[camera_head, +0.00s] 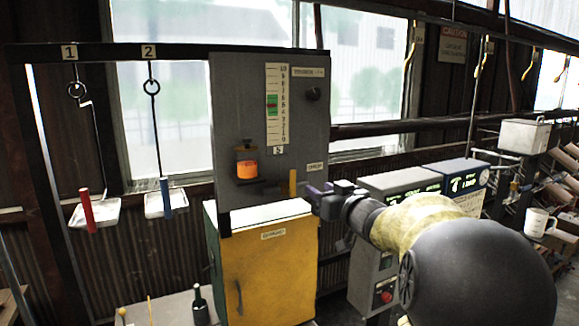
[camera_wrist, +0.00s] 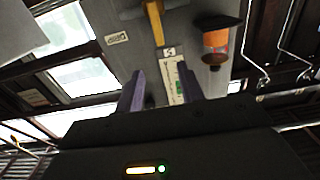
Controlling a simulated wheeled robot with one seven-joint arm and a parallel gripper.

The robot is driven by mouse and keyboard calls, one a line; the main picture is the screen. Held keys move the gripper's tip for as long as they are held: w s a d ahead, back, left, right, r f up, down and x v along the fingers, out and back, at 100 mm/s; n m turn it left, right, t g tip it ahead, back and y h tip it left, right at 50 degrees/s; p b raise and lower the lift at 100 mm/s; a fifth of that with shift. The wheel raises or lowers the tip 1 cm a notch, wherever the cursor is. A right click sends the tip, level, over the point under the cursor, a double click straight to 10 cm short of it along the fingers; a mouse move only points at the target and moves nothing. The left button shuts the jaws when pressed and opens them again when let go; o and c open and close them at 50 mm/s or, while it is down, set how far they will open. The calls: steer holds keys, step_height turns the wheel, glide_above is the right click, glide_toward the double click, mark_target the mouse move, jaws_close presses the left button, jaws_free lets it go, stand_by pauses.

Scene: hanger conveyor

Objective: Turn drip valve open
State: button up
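A grey upright panel (camera_head: 235,110) carries a short yellow lever (camera_head: 292,182) low on its right side. The lever hangs upright beside a small label (camera_head: 315,166), too small to read. An orange and black cup-like fitting (camera_head: 246,160) sits to its left; I cannot tell which of the two is the drip valve. My gripper (camera_head: 316,198) is just right of the lever, apparently not touching it. In the wrist view, my gripper (camera_wrist: 160,88) has its fingers apart with nothing held. The yellow lever (camera_wrist: 155,20) and the orange fitting (camera_wrist: 215,40) are beyond the fingertips.
A yellow cabinet (camera_head: 265,265) stands below. A grey machine (camera_head: 372,270) is at right, close to my arm. Hooks 1 and 2 with trays (camera_head: 95,212) hang at left.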

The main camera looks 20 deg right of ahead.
mark_target(294, 174)
steer(key=w+p, duration=0.1)
steer(key=w, duration=0.4)
steer(key=w+p, duration=0.2)
steer(key=w, duration=0.4)
steer(key=w+p, duration=0.2)
steer(key=w, duration=0.4)
steer(key=shift+w+a+f, duration=0.1)
steer(key=shift+a, duration=0.25)
steer(key=shift+w+a, duration=0.15)
steer(key=shift+w, duration=0.05)
steer(key=shift+s, duration=0.1)
steer(key=shift+s+d, duration=0.1)
steer(key=shift+d, duration=0.15)
steer(key=c, duration=0.7)
steer(key=shift+a, duration=0.1)
jaws_close()
